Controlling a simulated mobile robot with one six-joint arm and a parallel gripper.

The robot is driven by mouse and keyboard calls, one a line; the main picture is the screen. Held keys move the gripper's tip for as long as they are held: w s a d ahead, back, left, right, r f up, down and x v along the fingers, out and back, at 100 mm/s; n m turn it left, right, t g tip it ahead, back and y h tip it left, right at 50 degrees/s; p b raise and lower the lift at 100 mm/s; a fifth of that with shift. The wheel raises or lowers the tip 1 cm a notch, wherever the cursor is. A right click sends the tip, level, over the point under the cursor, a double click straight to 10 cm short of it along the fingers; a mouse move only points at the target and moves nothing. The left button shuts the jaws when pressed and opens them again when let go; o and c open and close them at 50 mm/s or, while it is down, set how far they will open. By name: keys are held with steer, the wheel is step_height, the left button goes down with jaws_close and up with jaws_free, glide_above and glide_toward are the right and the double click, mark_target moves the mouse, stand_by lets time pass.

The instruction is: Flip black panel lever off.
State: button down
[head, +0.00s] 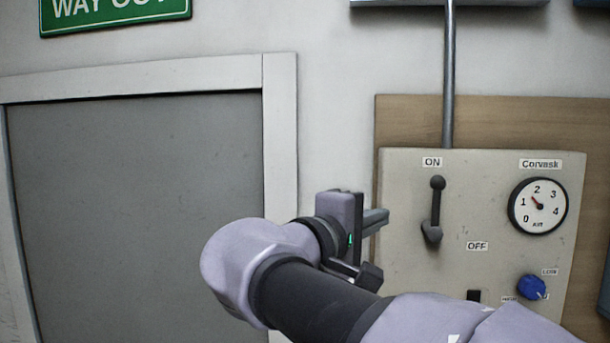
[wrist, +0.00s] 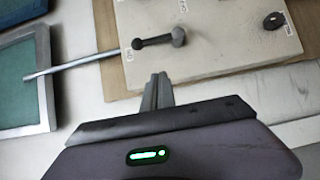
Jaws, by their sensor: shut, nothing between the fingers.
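The black lever (head: 435,212) is on the pale panel (head: 410,270), its ball end up by the ON label (head: 432,162). The OFF label (head: 477,246) is below and to the right of the lever. The lever also shows in the wrist view (wrist: 158,40), with its ball end to the left. My gripper (head: 383,217) is just left of the lever in the head view, apart from it. In the wrist view my gripper's fingers (wrist: 158,82) are together and empty, pointing at the lever across a small gap.
A round gauge (head: 538,206) and a blue knob (head: 531,288) are on the panel's right side. A black part (head: 473,296) sits low on the panel. A metal pipe (head: 449,80) runs up from the panel. A grey door (head: 135,215) stands left.

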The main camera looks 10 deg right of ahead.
steer(key=r, duration=0.1)
steer(key=p, duration=0.4)
glide_toward(434, 207)
steer(key=w+d+r, duration=0.1)
steer(key=w+d, duration=0.3)
steer(key=w, duration=0.1)
steer(key=shift+w+d+r, duration=0.1)
steer(key=shift+d, duration=0.1)
steer(key=shift+w, duration=0.1)
steer(key=shift+a+r, duration=0.1)
steer(key=shift+r, duration=0.05)
